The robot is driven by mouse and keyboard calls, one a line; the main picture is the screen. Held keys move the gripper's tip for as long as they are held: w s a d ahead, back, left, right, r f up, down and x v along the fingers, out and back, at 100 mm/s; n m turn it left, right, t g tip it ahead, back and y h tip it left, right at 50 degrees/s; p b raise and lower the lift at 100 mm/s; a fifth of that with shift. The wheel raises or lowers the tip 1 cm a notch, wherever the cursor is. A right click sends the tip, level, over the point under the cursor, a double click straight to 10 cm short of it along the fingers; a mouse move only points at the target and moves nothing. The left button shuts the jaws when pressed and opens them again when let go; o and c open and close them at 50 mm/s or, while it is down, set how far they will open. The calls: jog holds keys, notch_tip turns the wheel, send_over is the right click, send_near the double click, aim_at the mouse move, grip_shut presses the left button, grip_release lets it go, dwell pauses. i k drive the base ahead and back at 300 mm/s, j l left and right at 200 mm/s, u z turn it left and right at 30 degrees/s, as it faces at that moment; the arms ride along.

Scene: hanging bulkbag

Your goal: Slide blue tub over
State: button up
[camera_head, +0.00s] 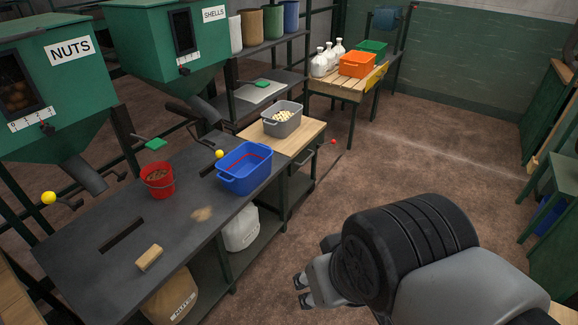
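The blue tub (245,180) stands upright on the dark worktop (120,205), at its right end beside the wooden table section. It has handles on its ends and a red line around the inside; I see no contents. My gripper (303,290) is over the brown floor, to the lower right of the tub and well apart from it. Its two fingertips are spread with a gap between them, and nothing shows in it.
A red bucket (159,183) with brown contents stands left of the tub. A grey tub (282,121) with pale pieces sits behind it on the wooden top. A wooden block (149,258) lies near the front edge. NUTS (55,75) and SHELLS (165,45) hoppers overhang.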

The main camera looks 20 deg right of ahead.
aim_at(241, 171)
jog(key=i+l, duration=0.1)
jog(key=i, duration=0.45)
jog(key=i+l, duration=0.15)
jog(key=i, duration=0.35)
jog(key=i+l+u, duration=0.1)
jog(key=i, duration=0.45)
jog(key=i+l, duration=0.15)
jog(key=i, duration=0.4)
